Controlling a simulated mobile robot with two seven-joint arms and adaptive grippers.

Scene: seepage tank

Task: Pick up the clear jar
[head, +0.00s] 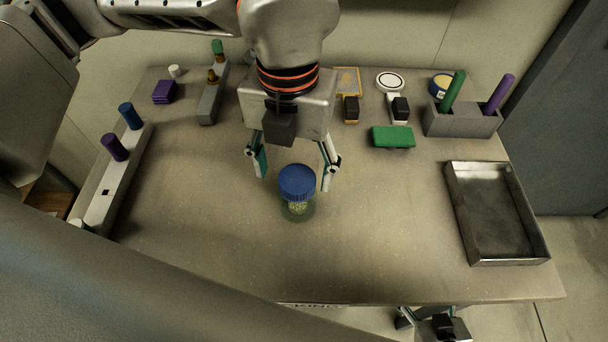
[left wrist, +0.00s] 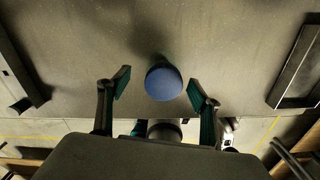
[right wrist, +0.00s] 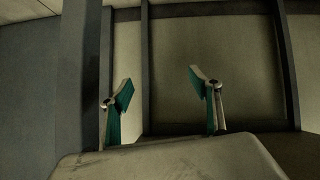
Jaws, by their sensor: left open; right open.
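The clear jar (head: 298,207) with a blue lid (head: 297,181) stands upright near the middle of the table, with greenish contents. My left gripper (head: 294,180) is open above and around the level of the lid, its fingers apart on either side in the head view. In the left wrist view the blue lid (left wrist: 163,82) shows between and slightly beyond the open fingertips (left wrist: 159,88); I cannot tell whether either finger touches it. My right gripper (right wrist: 158,82) is open and empty, facing a wall; part of it shows below the table's front edge in the head view.
A metal tray (head: 497,214) lies at the right. A grey holder (head: 461,122) with green and purple cylinders stands behind it. A green block (head: 393,137) lies behind the jar to the right. A long rack (head: 112,190) stands at the left. The table around the jar is clear.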

